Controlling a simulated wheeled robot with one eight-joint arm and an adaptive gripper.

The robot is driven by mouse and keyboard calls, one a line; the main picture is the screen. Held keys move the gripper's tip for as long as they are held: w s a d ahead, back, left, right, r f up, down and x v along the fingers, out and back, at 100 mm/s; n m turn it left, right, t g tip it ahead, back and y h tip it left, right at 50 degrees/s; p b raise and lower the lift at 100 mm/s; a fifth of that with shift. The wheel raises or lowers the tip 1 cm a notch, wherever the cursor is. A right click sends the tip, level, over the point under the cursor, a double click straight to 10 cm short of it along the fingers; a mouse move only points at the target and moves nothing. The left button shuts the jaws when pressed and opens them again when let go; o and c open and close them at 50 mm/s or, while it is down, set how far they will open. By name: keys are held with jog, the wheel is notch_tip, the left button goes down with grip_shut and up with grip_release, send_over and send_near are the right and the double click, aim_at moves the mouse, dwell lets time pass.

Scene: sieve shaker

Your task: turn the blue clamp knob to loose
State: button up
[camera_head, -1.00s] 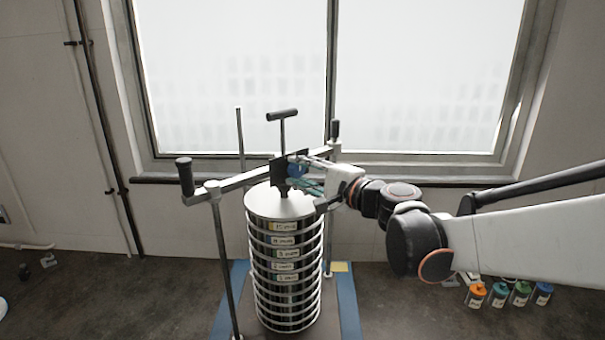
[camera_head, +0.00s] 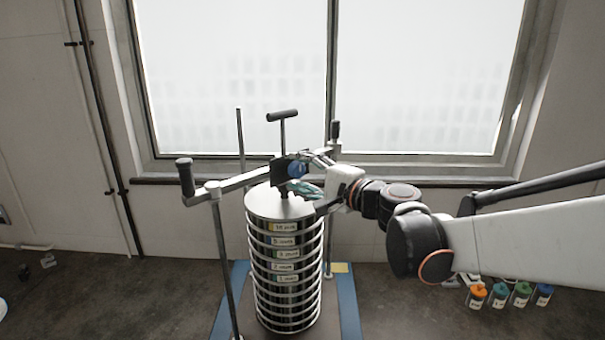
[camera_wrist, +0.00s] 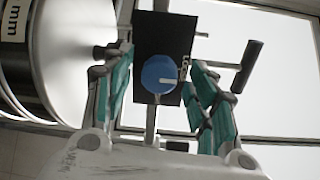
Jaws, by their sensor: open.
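The blue clamp knob (camera_wrist: 159,75) is a round disc with a pale pointer mark, set on a dark plate (camera_wrist: 178,32) of the clamp. In the head view the knob (camera_head: 296,169) sits on the black block above the sieve stack (camera_head: 284,205). My gripper (camera_wrist: 157,62) is open, with its green-sided fingers on either side of the knob in the wrist view. I see a gap between the knob and each finger, and cannot tell the exact depth. In the head view my gripper (camera_head: 312,172) reaches the knob from the right.
A clamp bar with dark end handles (camera_head: 186,177) spans the stack between upright rods (camera_head: 225,270). A T-handle (camera_head: 282,115) rises above the block. Several small bottles (camera_head: 510,294) stand on the floor at right. A window is behind.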

jog(key=v, duration=1.2)
jog(key=s+f+n+g+h+b, duration=0.25)
jog(key=s+f+b, duration=0.3)
jog(key=f, duration=0.35)
jog(key=s+f+n+g+h+b, duration=0.2)
jog(key=s+f+n+b, duration=0.2)
jog(key=s+f, duration=0.45)
jog(key=s+d+f+n+g+h+b, duration=0.1)
jog(key=s+d+f+n+h+b, duration=0.3)
jog(key=d+f, duration=0.7)
jog(key=s+f+h+b, duration=0.2)
jog(key=s+f+h, duration=0.1)
jog(key=s, duration=0.1)
